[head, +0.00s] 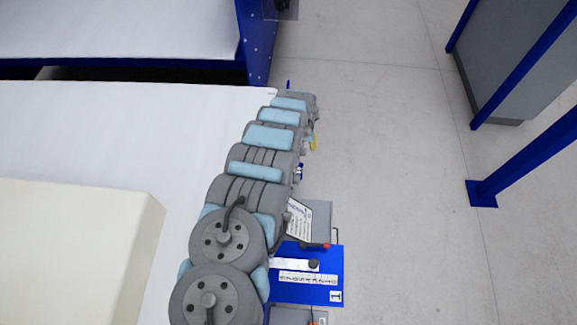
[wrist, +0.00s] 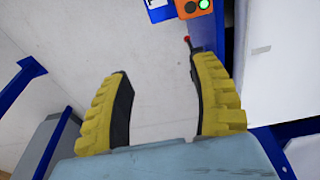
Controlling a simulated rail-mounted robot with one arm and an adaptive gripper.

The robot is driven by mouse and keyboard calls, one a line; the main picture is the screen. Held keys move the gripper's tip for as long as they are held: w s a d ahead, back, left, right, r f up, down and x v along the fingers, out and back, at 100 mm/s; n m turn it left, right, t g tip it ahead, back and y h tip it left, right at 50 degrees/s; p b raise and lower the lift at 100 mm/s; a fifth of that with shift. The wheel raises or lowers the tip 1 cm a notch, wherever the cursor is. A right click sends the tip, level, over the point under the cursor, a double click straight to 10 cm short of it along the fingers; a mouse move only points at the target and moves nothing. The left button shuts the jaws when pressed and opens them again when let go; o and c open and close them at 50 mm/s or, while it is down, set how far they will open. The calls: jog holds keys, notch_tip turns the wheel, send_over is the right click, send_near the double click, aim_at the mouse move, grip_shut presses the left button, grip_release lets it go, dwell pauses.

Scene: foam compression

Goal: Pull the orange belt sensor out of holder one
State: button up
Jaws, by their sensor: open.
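My gripper (wrist: 160,66) is open in the wrist view, its two ribbed yellow fingers apart with only floor between them. In the head view, a bit of yellow at my gripper (head: 313,142) shows beyond my arm. An orange box (wrist: 204,14) with a green round light and a grey round part is cut off at the top of the wrist view, beyond the right finger; I cannot tell whether it is the belt sensor. A blue plate marked 1 (head: 333,268) with a scale lies right of my arm in the head view. No sensor shows clearly there.
A cream foam block (head: 75,250) lies on the white surface (head: 120,110) left of my arm. A thin rod with a red tip (wrist: 187,40) stands near the right finger. Grey floor (head: 400,200) is open on the right, with a blue post (head: 530,160) beyond.

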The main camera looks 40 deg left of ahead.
jog(key=shift+g+h, duration=0.4)
jog(key=shift+g, duration=0.5)
jog(key=s, duration=0.2)
jog(key=s+r, duration=0.1)
jog(key=s, duration=0.1)
jog(key=s+a, duration=0.1)
jog(key=s, duration=0.1)
jog(key=shift+r+b, duration=0.2)
jog(key=shift+b, duration=0.15)
jog(key=shift+f, duration=0.1)
notch_tip(320, 180, down, 8)
jog(key=b, duration=0.5)
jog(key=shift+b, duration=0.3)
jog(key=shift+f, duration=0.4)
grip_shut()
